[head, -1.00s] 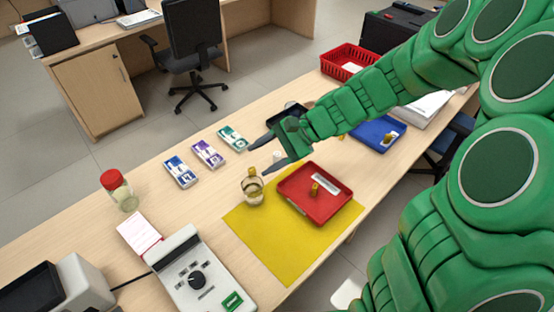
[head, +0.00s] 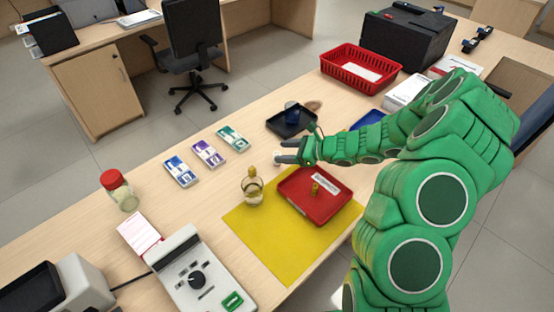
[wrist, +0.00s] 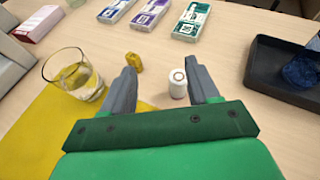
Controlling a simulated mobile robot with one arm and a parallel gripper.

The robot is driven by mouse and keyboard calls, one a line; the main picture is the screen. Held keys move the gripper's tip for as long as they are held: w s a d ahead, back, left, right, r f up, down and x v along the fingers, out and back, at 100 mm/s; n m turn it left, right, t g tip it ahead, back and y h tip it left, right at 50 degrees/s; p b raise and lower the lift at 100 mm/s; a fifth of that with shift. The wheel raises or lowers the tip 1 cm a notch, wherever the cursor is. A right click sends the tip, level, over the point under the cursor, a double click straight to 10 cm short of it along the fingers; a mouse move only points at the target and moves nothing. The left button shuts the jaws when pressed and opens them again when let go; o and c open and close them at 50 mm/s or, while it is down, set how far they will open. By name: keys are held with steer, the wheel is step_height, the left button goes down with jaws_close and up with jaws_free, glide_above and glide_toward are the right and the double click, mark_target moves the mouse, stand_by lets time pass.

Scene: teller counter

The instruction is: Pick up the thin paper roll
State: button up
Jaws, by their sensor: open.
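The thin paper roll is a small white upright cylinder (wrist: 178,83) on the wooden counter in the wrist view. In the head view the paper roll (head: 277,156) is a small white patch, partly hidden by my gripper. My gripper (head: 279,152) is open and low over the counter; it also shows in the wrist view (wrist: 161,68). There the roll stands between the two fingers, nearer the right one, with a gap to the left one. I cannot tell whether the right finger touches it.
A glass (wrist: 73,77) and a small yellow item (wrist: 135,62) stand close to the left finger. A dark tray (wrist: 280,75) lies to the right. The red tray (head: 300,205) on the yellow mat (head: 270,245) is near. Banknote bundles (head: 208,153) lie beyond.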

mark_target(279, 154)
steer(key=f, duration=0.1)
steer(key=w+d+f+m, duration=0.1)
steer(key=f+m+t, duration=0.1)
steer(key=shift+w+d+f+h, duration=0.2)
steer(key=shift+d+f+h, duration=0.1)
steer(key=shift+d+f, duration=0.1)
steer(key=shift+r+x, duration=0.15)
steer(key=shift+x, duration=1.75)
steer(key=shift+r+x, duration=0.15)
steer(key=shift+x, duration=1.75)
steer(key=shift+w+a, duration=0.1)
steer(key=c, duration=1)
